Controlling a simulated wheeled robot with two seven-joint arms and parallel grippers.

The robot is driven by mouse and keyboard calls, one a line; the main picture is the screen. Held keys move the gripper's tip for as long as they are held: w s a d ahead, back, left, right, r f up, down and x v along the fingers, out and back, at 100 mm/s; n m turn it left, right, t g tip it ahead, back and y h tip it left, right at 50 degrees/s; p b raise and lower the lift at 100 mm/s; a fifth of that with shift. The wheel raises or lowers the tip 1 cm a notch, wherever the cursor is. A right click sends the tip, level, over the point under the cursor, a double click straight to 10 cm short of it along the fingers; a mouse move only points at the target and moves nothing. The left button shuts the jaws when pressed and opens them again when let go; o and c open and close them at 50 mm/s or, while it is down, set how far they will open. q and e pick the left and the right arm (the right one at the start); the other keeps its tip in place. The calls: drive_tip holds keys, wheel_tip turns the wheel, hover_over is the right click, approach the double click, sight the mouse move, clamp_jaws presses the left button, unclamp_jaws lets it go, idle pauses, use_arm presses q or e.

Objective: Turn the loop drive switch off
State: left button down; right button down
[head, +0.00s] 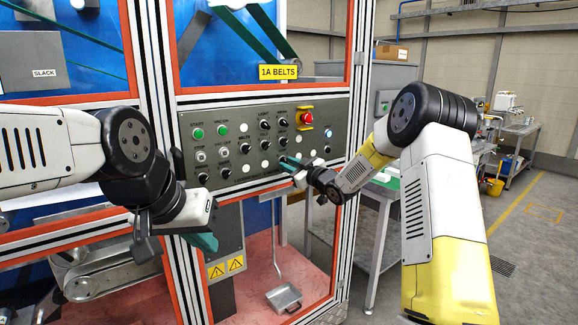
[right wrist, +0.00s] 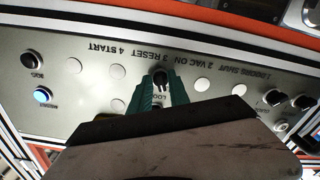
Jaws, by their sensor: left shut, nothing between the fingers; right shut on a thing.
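The grey control panel (head: 240,170) carries several black rotary switches and lit buttons. In the right wrist view the panel appears upside down. There a black switch knob (right wrist: 160,77), with a partly covered label that seems to begin "LOO", sits between the teal fingertips of my right gripper (right wrist: 160,92). That gripper is shut on the knob. In the head view my right gripper (head: 290,164) reaches the lower right part of the panel and hides the knob. My left gripper (head: 204,240) is shut and empty, below and in front of the panel's left part.
A red emergency stop button (head: 306,118) sits on the panel above my right gripper. Other black switches (right wrist: 273,98) and a blue-lit button (right wrist: 43,95) lie to either side of it. A small metal scoop-like tray (head: 284,298) is below. The floor at right is open.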

drive_tip(key=shift+d+f+n, duration=0.1)
drive_tip(key=shift+n, duration=2.2)
drive_tip(key=c, duration=1.5)
unclamp_jaws()
drive_tip(key=v, duration=0.7)
drive_tip(key=shift+s+d, duration=0.25)
